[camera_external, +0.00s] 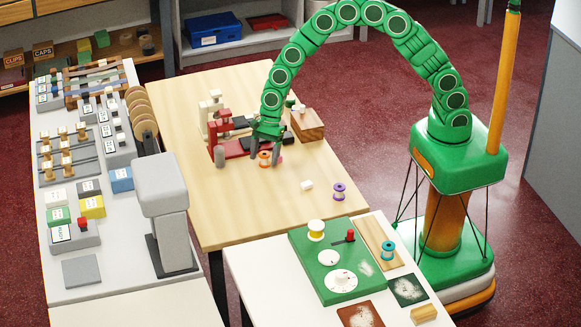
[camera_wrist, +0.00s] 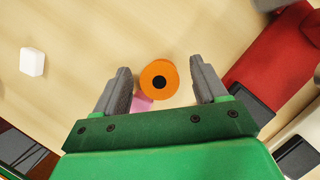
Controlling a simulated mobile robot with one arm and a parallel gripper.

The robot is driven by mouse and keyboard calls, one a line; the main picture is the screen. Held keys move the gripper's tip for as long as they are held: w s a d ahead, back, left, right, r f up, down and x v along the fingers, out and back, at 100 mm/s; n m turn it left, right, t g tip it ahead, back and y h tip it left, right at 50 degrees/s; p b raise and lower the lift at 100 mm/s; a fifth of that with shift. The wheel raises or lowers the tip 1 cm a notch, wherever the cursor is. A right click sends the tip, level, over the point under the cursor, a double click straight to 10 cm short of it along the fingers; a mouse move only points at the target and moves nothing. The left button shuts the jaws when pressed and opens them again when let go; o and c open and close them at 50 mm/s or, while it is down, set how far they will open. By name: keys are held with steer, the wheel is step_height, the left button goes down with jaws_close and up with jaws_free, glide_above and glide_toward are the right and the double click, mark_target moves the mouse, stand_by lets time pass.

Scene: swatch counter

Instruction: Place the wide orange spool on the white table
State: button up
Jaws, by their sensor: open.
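The orange spool (camera_external: 265,158) stands upright on the light wooden table (camera_external: 190,110), beside a red device. In the wrist view its round orange top with a dark centre hole (camera_wrist: 160,78) shows between the fingertips. My gripper (camera_external: 265,150) is open above and around the spool, with a gap on both sides; the fingers (camera_wrist: 160,88) show no contact. Something pink (camera_wrist: 142,103) peeks out by the left finger, partly hidden. The white table (camera_external: 262,275) is at the front, carrying a green board.
The red device (camera_external: 235,148) and a wooden block (camera_external: 307,125) stand close to my gripper. A white block (camera_external: 307,185) and a purple spool (camera_external: 339,192) are nearer the front. The green board (camera_external: 318,285) holds a yellow spool (camera_external: 316,230); a teal spool (camera_external: 388,251) is beside it.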

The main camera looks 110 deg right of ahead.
mark_target(263, 156)
steer(key=shift+a+f, duration=0.1)
steer(key=shift+f, duration=0.15)
steer(key=c, duration=1.2)
steer(key=shift+r, duration=0.6)
step_height(263, 156, up, 2)
steer(key=shift+s+r, duration=0.1)
steer(key=shift+r, duration=0.15)
steer(key=s+a+r, duration=0.2)
steer(key=s+r, duration=0.7)
steer(key=s, duration=0.4)
steer(key=shift+s+a+r, duration=0.15)
steer(key=shift+s, duration=0.1)
